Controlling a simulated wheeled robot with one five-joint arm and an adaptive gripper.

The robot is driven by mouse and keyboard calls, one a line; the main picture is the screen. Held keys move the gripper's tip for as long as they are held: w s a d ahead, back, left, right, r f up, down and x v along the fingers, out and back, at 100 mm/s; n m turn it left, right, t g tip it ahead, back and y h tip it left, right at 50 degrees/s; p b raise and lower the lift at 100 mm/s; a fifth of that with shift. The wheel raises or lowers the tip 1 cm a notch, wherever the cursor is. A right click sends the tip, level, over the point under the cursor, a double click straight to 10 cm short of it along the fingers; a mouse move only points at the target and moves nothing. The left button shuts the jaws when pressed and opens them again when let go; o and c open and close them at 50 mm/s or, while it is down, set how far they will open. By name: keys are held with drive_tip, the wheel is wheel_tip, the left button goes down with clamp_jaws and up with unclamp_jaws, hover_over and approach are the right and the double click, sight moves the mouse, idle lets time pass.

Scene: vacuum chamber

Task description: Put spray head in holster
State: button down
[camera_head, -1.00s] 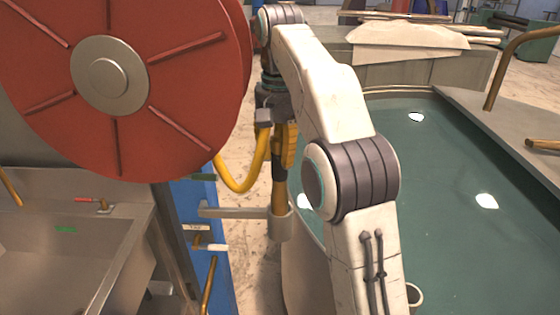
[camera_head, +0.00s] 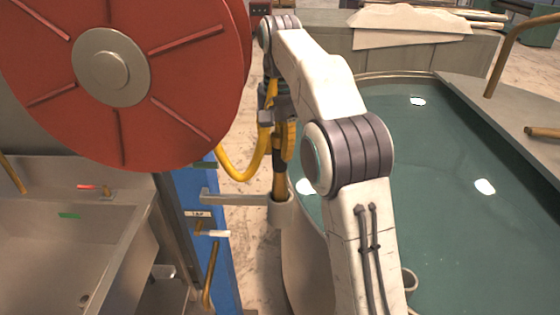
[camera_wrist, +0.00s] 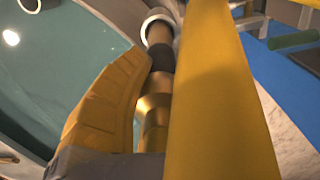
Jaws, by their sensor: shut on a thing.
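The spray head (camera_head: 279,182) is a brass tube with a dark band, hanging upright below my gripper. It also shows in the wrist view (camera_wrist: 154,108). My gripper (camera_head: 281,148) is shut on it, with a ridged yellow finger (camera_wrist: 105,105) alongside the tube. The holster (camera_head: 281,214) is a pale grey cup at the end of a bracket. In the wrist view, its pale rim (camera_wrist: 153,20) appears around the tube's far end. The lower end meets the cup's mouth; how deep it sits is hidden. A yellow hose (camera_head: 240,176) loops up to the gripper.
A large red reel (camera_head: 175,125) stands at the left, above a steel sink (camera_head: 50,250). A blue post (camera_head: 228,275) carries taps beside the holster bracket (camera_head: 230,199). A teal-filled tank (camera_head: 440,200) lies at the right. Pale floor shows between.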

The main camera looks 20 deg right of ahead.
sight(280, 125)
drive_tip(key=shift+f+b, duration=0.4)
drive_tip(key=shift+f, duration=1.35)
drive_tip(key=shift+f+b, duration=0.35)
drive_tip(key=shift+f, duration=0.3)
drive_tip(key=c, duration=1)
unclamp_jaws()
drive_tip(key=shift+c, duration=0.2)
wheel_tip(280, 125, up, 7)
drive_tip(key=shift+f+p, duration=0.15)
drive_tip(key=shift+p, duration=1.1)
drive_tip(key=shift+r, duration=0.95)
